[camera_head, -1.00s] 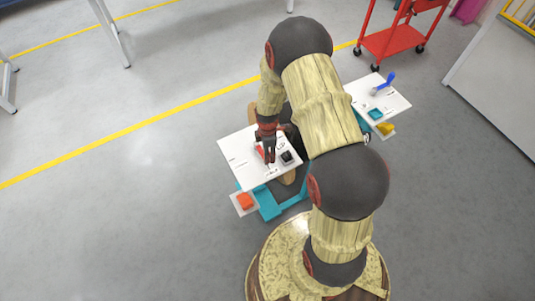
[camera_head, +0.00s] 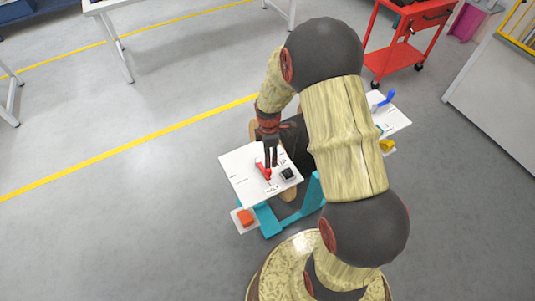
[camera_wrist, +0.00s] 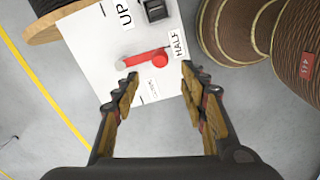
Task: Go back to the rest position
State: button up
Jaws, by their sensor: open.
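My gripper (camera_head: 271,150) is open and empty, pointing down above the left white panel (camera_head: 238,167). In the wrist view its two fingers (camera_wrist: 158,95) stand well apart with nothing between them. A red lever (camera_wrist: 146,56) on the panel lies just beyond the fingertips, apart from them. Its round red end is beside the HALF label (camera_wrist: 178,43), with a grey end at the other side. The UP label (camera_wrist: 124,13) is farther off. In the head view the red lever (camera_head: 264,171) shows just below the fingertips.
A black switch (camera_head: 288,174) sits on the panel, and an orange block (camera_head: 245,217) on a small plate in front. Cable reels (camera_wrist: 245,28) stand close by. A second panel (camera_head: 397,118) with a blue lever (camera_head: 383,101) is at right. A red cart (camera_head: 403,52) stands behind.

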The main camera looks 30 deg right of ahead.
dwell(0.3)
jog(key=s+a+m+g, duration=0.1)
jog(key=s+m, duration=0.4)
jog(key=m, duration=0.1)
jog(key=s+a+r+m+t, duration=0.2)
jog(key=s+r, duration=0.3)
jog(key=r, duration=0.6)
jog(key=s+a+r+m+t, duration=0.2)
jog(key=s+a+r+m, duration=0.2)
jog(key=r, duration=0.8)
jog(key=s+a+r+m+t, duration=0.2)
jog(key=s+r, duration=0.4)
jog(key=r, duration=0.6)
jog(key=shift+a+m+t, duration=0.3)
jog(key=shift+a+m, duration=0.2)
jog(key=shift+a, duration=0.05)
